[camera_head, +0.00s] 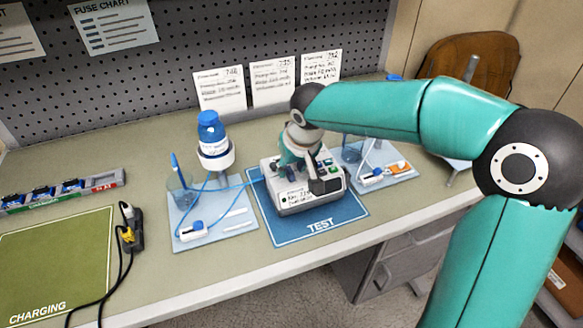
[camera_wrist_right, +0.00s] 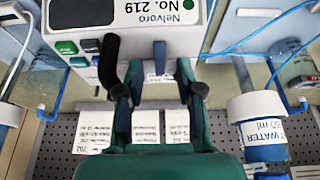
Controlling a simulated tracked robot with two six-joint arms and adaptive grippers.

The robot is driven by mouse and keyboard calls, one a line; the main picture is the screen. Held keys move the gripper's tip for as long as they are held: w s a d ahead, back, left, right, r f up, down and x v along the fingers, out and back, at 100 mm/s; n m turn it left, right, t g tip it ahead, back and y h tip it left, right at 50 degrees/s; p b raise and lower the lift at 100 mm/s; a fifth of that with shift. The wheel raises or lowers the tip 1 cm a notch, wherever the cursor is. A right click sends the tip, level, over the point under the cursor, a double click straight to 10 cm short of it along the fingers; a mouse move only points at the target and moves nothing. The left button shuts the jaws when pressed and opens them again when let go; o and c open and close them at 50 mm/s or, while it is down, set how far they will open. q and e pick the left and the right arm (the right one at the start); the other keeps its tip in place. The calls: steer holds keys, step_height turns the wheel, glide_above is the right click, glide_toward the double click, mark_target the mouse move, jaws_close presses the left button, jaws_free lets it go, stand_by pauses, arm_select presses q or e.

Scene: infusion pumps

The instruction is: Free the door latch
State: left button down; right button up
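The infusion pump (camera_head: 297,201) sits on the blue TEST mat (camera_head: 320,234). In the right wrist view the pump (camera_wrist_right: 150,30) shows the label "Nelvoro No. 219", a dark screen and several coloured buttons. A black lever (camera_wrist_right: 108,65) stands out from it, left of my fingers; it also shows at the pump's front right in the head view (camera_head: 325,187). My right gripper (camera_wrist_right: 160,80) is over the pump, its fingers apart on either side of a narrow blue-grey piece (camera_wrist_right: 159,58). I cannot tell whether this piece is the latch or whether the fingers touch it. My left gripper is out of view.
A stand with a blue-capped water bottle (camera_head: 211,130) and tubing is left of the pump. Another tray (camera_head: 395,166) lies right of it. A green charging mat (camera_head: 60,262) and a black power strip (camera_head: 130,228) are at the left. Cards (camera_head: 273,80) stand behind.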

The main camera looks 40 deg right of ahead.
steer(key=shift+x, duration=0.9)
jaws_close()
